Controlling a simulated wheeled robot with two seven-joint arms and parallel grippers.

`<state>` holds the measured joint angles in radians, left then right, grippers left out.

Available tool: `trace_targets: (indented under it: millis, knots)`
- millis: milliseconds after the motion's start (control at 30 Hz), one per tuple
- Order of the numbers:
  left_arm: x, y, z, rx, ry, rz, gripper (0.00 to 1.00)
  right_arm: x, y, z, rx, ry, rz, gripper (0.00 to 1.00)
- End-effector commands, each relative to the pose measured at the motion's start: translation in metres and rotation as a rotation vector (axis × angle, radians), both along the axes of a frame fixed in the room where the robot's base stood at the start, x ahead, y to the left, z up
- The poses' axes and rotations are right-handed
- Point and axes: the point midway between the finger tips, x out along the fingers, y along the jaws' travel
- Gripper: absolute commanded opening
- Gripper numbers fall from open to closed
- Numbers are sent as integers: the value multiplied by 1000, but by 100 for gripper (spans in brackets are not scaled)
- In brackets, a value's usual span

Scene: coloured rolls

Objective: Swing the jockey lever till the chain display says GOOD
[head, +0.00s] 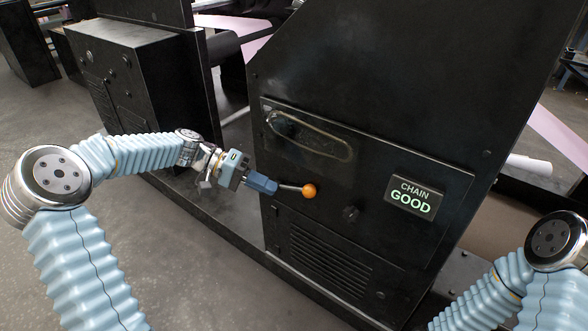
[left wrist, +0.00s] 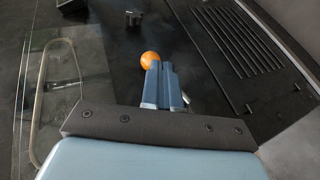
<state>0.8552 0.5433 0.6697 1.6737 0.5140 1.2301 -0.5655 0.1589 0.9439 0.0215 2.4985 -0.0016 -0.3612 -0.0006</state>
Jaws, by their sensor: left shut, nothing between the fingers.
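The jockey lever ends in an orange ball knob (head: 309,191) on a short dark rod, on the front of the black machine. The knob also shows in the left wrist view (left wrist: 150,59), just beyond my fingertips. My left gripper (head: 268,185) is shut and empty, with its blue fingers beside the lever's rod. I cannot tell whether they touch it. The chain display (head: 411,197) on the right of the panel reads CHAIN GOOD in light letters. My right gripper is not in view; only part of my right arm shows at lower right.
A clear window (head: 310,136) with a chain loop behind it sits above the lever on the panel. A vent grille (head: 328,258) lies below. A small dark knob (head: 350,213) stands right of the lever. Open grey floor (head: 190,275) lies in front of the machine.

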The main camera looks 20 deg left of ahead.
Motion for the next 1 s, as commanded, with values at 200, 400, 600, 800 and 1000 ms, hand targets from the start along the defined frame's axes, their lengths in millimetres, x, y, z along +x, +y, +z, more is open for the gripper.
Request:
trace_targets:
  millis: [200, 400, 600, 800, 1000]
  knots:
    - [-7, 29, 83, 307, -182, 63, 0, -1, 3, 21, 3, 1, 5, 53]
    - [-8, 31, 95, 369, -222, 79, 0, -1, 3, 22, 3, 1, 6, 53]
    - [-2, 9, 74, 365, -220, 75, 0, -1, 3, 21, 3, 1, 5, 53]
    - [8, -23, 45, 363, -220, 74, 0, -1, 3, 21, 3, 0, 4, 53]
    - [17, -49, 21, 364, -220, 75, 0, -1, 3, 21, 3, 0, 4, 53]
